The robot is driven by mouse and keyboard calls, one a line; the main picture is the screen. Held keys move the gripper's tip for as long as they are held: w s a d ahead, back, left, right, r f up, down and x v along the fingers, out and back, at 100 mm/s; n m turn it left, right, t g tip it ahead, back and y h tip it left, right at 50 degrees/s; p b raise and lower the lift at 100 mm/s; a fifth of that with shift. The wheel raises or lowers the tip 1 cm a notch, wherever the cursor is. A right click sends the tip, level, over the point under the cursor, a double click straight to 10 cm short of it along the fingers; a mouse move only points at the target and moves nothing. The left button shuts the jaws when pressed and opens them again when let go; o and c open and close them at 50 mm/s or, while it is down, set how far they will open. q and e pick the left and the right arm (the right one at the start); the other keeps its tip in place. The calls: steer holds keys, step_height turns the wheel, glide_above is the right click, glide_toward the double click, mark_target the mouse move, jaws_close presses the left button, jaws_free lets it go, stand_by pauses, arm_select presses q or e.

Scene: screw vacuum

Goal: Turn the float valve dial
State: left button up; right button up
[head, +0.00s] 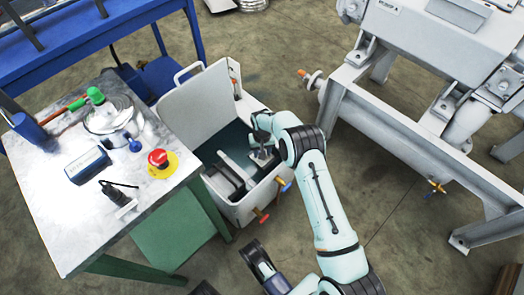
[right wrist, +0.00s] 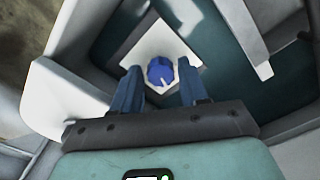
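The float valve dial is a round blue knob with a light pointer mark, and it shows in the right wrist view (right wrist: 160,71). It sits on a pale square plate (right wrist: 148,50) inside an open white tank (head: 196,100). My right gripper (right wrist: 159,78) is open, with its two blue fingers apart on either side of the dial. I cannot tell whether either finger touches it. In the head view my right gripper (head: 262,152) reaches down into the tank and largely hides the dial. My left gripper (head: 258,262) is low in the head view, outside the tank, its finger gap unclear.
The tank has raised walls and red and blue valve handles (head: 284,184) at its front. A table (head: 70,232) with a red emergency button (head: 158,158) stands at left. A grey metal frame (head: 385,125) stands at right. Floor is open between tank and frame.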

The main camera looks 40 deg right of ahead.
arm_select(q)
steer(key=w+r+t+p, duration=0.2)
steer(key=w+r+p, duration=0.1)
steer(key=w, duration=0.4)
steer(key=shift+d+r+m+t+p, duration=0.3)
steer(key=shift+d+r, duration=0.15)
steer(key=shift+r, duration=0.1)
arm_select(e)
step_height(320, 180, up, 13)
steer(key=shift+r, duration=0.2)
